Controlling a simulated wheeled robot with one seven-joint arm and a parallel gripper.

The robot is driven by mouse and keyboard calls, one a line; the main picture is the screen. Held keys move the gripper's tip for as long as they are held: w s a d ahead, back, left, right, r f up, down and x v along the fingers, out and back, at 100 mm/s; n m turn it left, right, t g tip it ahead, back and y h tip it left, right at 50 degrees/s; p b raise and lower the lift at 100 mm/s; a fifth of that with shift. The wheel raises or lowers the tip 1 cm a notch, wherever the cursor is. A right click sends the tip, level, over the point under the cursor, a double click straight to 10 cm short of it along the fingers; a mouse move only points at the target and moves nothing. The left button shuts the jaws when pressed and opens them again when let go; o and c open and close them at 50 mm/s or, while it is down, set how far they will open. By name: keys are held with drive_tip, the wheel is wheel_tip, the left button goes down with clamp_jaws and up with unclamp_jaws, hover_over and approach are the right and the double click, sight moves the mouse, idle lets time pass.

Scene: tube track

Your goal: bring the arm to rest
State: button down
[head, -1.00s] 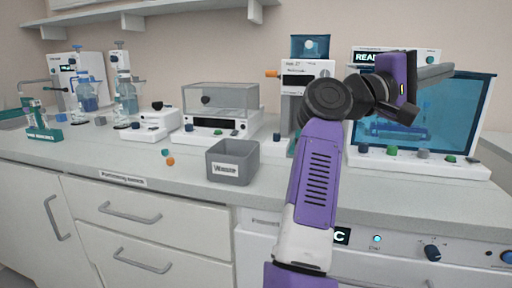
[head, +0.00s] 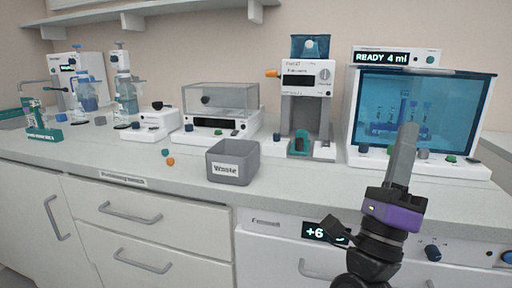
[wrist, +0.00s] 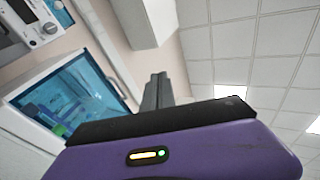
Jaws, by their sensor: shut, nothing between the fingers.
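My gripper (head: 407,145) is at the right of the head view, in front of the counter. Its dark fingers point up and are pressed together with nothing between them. The purple wrist body sits below them, over the counter's front edge. In the wrist view the shut fingers (wrist: 156,92) point up past the purple housing, toward the wall and ceiling. The gripper touches nothing that I can see.
A blue-windowed cabinet reading READY (head: 478,115) stands behind my gripper. A grey Waste bin (head: 226,171), a white dispenser machine (head: 307,75) and a clear-lidded balance (head: 221,125) stand to the left. The counter's front right is clear.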

drive_tip(key=s+a+f+n+y, duration=0.2)
drive_tip(key=s+f+n+y, duration=0.4)
drive_tip(key=f+n+y, duration=0.55)
drive_tip(key=s+a+f+n+y, duration=0.2)
drive_tip(key=s+f+n+y, duration=0.55)
drive_tip(key=f+n, duration=0.65)
drive_tip(key=s+f+n+g, duration=0.2)
drive_tip(key=s+f+g, duration=0.15)
drive_tip(key=s, duration=0.45)
drive_tip(key=s+f+n+g+h, duration=0.1)
drive_tip(key=s+f+g, duration=0.2)
drive_tip(key=s+f, duration=0.35)
drive_tip(key=s+f+n+g, duration=0.2)
drive_tip(key=s+f+g, duration=0.1)
drive_tip(key=s, duration=0.6)
wheel_tip(320, 180, up, 24)
drive_tip(key=d+p, duration=0.1)
drive_tip(key=p, duration=2.3)
drive_tip(key=shift+s, duration=0.35)
drive_tip(key=c, duration=2.1)
unclamp_jaws()
drive_tip(key=shift+m, duration=0.25)
